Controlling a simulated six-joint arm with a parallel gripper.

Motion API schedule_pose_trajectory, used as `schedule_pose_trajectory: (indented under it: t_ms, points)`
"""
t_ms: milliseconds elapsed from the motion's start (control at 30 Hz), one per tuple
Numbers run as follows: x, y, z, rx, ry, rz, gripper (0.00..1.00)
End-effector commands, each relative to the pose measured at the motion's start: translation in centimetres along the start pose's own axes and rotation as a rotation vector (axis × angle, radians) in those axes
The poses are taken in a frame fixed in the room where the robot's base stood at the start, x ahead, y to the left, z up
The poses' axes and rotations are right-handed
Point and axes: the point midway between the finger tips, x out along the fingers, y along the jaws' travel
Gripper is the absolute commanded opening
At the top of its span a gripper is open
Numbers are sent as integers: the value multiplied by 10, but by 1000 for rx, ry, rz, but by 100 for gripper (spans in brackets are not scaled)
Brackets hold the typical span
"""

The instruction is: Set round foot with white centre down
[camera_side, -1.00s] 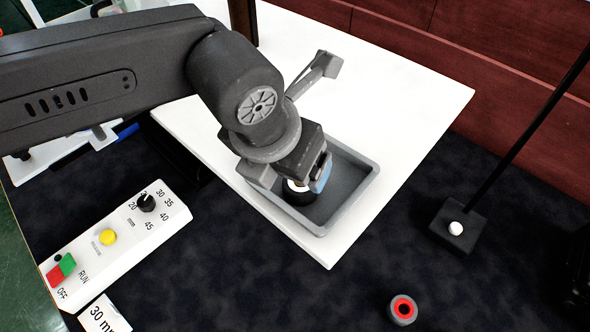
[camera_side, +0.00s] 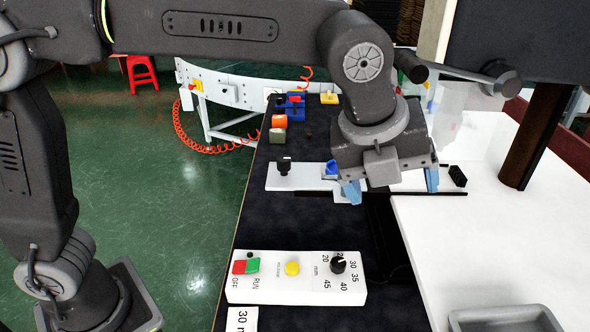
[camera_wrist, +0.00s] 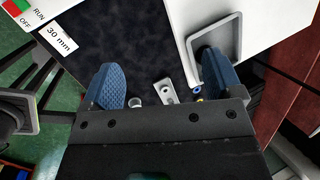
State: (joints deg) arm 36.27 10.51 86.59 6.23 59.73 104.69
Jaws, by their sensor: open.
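My gripper (camera_side: 391,187) is open, its two blue fingers well apart, and no foot shows between them. It hangs above the dark mat near the white table's left edge. In the wrist view, the open fingers (camera_wrist: 160,72) have dark mat between them. The grey tray (camera_side: 505,318) is cut off at the bottom right of the side view. The wrist view shows the tray (camera_wrist: 190,50) partly covered by the right finger. I cannot make out the round foot with white centre in either current view. A small blue ring with a pale centre (camera_wrist: 197,90) lies near the tray.
A white control box (camera_side: 295,277) with knob and buttons stands on the mat (camera_side: 300,225). A white strip with a black knob (camera_side: 285,176) lies behind it. A dark brown post (camera_side: 535,135) stands at the right. A metal plate (camera_wrist: 167,91) shows between my fingers.

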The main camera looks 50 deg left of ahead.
Motion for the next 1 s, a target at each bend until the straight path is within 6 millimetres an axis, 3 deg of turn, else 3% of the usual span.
schedule_pose_trajectory:
  t_ms: [33, 200, 333, 500, 700, 1000]
  points:
    - [-14, 27, 20, -197, -17, -3, 86]
    - [-43, 113, 53, -863, -63, -20, 86]
    - [-55, 181, 58, -1369, -98, -53, 86]
    - [-55, 254, 45, -1960, -133, -120, 86]
    - [-46, 298, 29, -2367, -147, -185, 86]
    - [-42, 306, 25, -2452, -149, -196, 86]
